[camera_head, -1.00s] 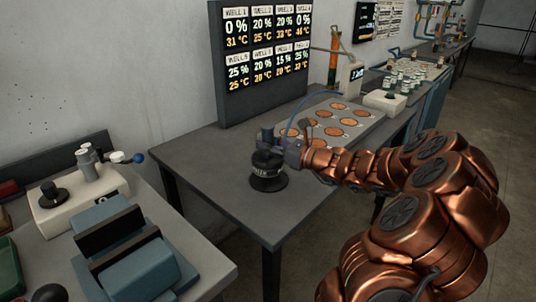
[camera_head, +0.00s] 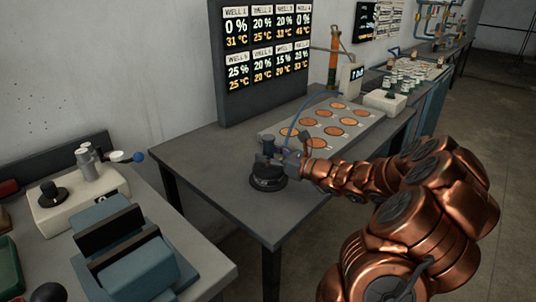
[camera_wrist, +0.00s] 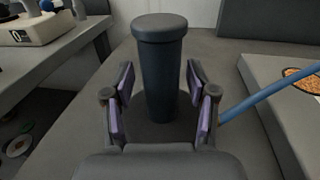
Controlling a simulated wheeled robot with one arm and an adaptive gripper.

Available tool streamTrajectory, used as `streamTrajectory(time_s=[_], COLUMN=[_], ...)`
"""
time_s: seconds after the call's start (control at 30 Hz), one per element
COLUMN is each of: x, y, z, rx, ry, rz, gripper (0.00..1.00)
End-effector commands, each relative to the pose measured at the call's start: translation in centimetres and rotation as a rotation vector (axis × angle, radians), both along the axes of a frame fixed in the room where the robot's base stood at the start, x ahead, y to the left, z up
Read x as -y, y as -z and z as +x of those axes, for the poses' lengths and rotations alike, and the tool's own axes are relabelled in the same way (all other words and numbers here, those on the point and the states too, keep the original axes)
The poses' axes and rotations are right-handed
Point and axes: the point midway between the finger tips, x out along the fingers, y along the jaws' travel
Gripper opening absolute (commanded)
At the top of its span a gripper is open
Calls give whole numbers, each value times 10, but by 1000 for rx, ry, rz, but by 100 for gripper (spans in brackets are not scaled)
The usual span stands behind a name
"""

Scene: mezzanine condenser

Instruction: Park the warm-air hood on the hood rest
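The warm-air hood (camera_head: 267,147) stands upright at the near-left part of the grey table, its dark handle (camera_wrist: 160,75) pointing up. It sits on a dark round base (camera_head: 268,184), which appears to be the hood rest. The seam between hood and rest is too small to tell fully. My gripper (camera_head: 284,156) is at the handle from the right. In the wrist view my gripper (camera_wrist: 162,98) has its purple-padded fingers on both sides of the handle, with a visible gap on each side. A blue hose (camera_wrist: 265,96) runs off to the right.
A plate with several copper discs (camera_head: 258,139) lies behind my gripper. A display board (camera_head: 232,105) stands at the table's back. A bench with a white device (camera_head: 48,217) and a blue block (camera_head: 140,272) is at left. The table's front left is clear.

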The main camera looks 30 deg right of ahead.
Motion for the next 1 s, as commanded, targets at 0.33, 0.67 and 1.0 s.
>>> streamTrajectory(time_s=[0.33, 0.67, 1.0], x=[0, 16, 34], y=[-3, -3, -2], z=[0, -35, -79], rx=[0, 2, 0], ry=[0, 4, 6], rz=[0, 2, -1], gripper=[58, 58, 58])
